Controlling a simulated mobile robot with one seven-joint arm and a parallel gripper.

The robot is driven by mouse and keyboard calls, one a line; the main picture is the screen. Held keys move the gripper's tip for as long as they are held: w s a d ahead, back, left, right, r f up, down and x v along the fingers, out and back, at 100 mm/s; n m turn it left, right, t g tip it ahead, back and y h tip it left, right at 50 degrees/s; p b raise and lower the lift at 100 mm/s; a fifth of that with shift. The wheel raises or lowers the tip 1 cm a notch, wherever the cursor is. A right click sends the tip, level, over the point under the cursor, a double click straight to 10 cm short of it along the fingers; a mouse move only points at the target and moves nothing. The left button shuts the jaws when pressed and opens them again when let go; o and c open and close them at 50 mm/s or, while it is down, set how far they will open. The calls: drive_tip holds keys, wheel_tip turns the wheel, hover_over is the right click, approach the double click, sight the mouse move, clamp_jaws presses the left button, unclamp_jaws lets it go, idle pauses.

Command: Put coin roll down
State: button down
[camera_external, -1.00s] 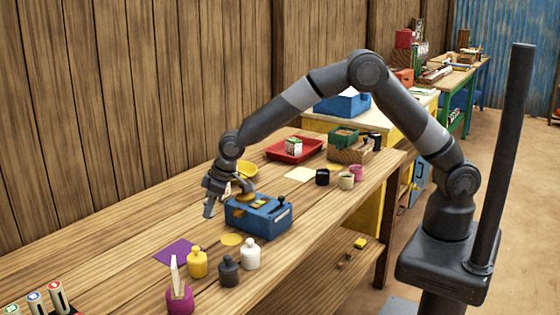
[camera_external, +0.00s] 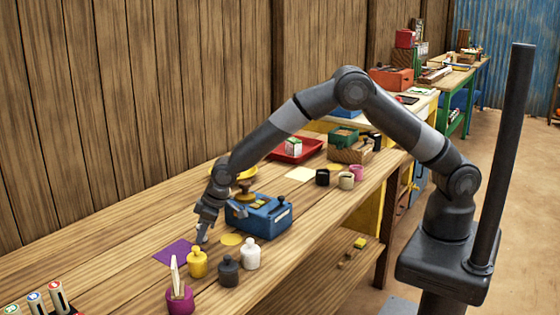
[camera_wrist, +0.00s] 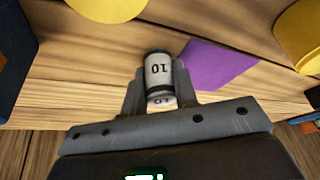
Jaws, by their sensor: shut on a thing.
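My gripper (camera_external: 204,226) is low over the bench, close to the purple mat (camera_external: 176,252). In the wrist view my gripper (camera_wrist: 160,95) is shut on the coin roll (camera_wrist: 158,70), a small white and grey cylinder with dark ends marked 10. The purple mat (camera_wrist: 215,65) lies just right of the roll in the wrist view, and the roll appears beside it, over bare wood. I cannot tell whether the roll touches the bench.
A blue balance (camera_external: 262,216) stands right of my gripper. A yellow disc (camera_external: 231,239) and yellow (camera_external: 197,262), dark (camera_external: 228,270) and white (camera_external: 250,253) weights stand nearby. A purple cup (camera_external: 179,299) with sticks is at the front. Bare bench lies left of the mat.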

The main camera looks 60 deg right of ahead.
drive_tip(key=c, duration=1.1)
unclamp_jaws()
drive_tip(key=shift+c, duration=0.2)
drive_tip(key=v, duration=1.2)
drive_tip(key=shift+r, duration=0.2)
drive_tip(key=s+d+r+m, duration=0.1)
drive_tip(key=s+d+r, duration=0.2)
drive_tip(key=d+r, duration=0.45)
drive_tip(key=s+d+r+m+t+h, duration=0.1)
drive_tip(key=s+d+r, duration=0.3)
drive_tip(key=d, duration=0.6)
drive_tip(key=s+d+r+m, duration=0.1)
drive_tip(key=s+d+r, duration=0.2)
drive_tip(key=d+r, duration=0.35)
drive_tip(key=s+d+m, duration=0.2)
drive_tip(key=s+d, duration=0.6)
drive_tip(key=s, duration=0.3)
drive_tip(key=s+d+f+m+h, duration=0.1)
drive_tip(key=s+d+m, duration=0.1)
drive_tip(key=s+d, duration=0.7)
drive_tip(key=shift+s+d+t+h, duration=0.15)
drive_tip(key=shift+s+t+h, duration=0.2)
drive_tip(key=shift+s, duration=0.7)
